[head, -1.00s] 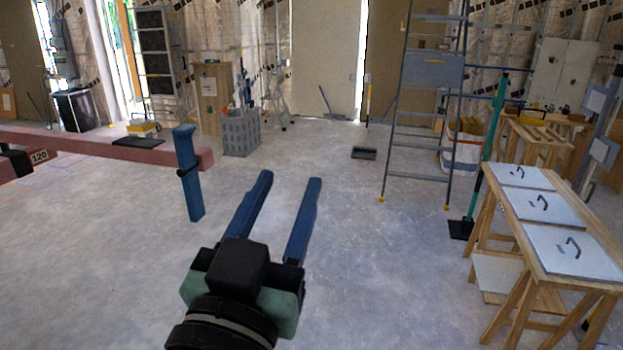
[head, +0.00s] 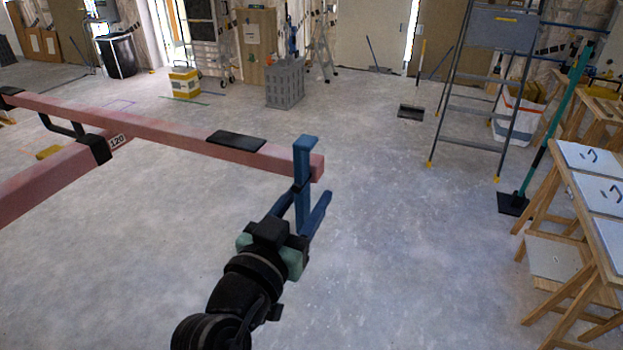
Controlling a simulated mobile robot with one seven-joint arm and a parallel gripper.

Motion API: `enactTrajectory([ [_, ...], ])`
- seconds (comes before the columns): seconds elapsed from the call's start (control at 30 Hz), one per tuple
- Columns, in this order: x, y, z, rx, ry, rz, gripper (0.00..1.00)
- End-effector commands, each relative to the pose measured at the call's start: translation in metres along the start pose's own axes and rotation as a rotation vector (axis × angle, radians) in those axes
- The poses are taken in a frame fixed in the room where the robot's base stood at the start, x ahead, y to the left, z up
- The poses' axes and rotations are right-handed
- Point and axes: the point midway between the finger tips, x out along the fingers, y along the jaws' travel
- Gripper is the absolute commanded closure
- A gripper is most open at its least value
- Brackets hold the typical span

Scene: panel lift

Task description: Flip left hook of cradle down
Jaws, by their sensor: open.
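The cradle (head: 185,133) is a pinkish-red beam frame marked 120, reaching in from the left. At its right end a blue hook (head: 304,160) stands upright, rising above the beam and hanging well below it. My gripper (head: 309,192) has two blue fingers, open and pointing away from me. In the picture the lower part of the hook lies between the fingers. I cannot tell whether they touch it. The left finger is partly hidden near the hook.
A black pad (head: 236,141) lies on top of the beam. A grey crate (head: 285,84) and a stepladder (head: 470,110) stand farther back. A wooden trestle table (head: 575,185) with white panels is at the right. The floor between is clear.

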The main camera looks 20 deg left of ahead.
Motion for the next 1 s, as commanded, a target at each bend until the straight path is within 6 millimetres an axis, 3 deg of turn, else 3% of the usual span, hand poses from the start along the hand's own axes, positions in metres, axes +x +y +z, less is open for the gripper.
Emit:
enactTrajectory([
  [0.2, 0.020, 0.000, -0.001, 0.000, 0.001, 0.000, 0.53],
  [0.53, 0.023, 0.000, 0.000, 0.000, 0.001, 0.000, 0.53],
  [0.8, 0.022, 0.000, 0.000, 0.000, 0.001, -0.001, 0.99],
  [1.0, 0.022, 0.000, 0.000, 0.000, 0.001, -0.001, 1.00],
])
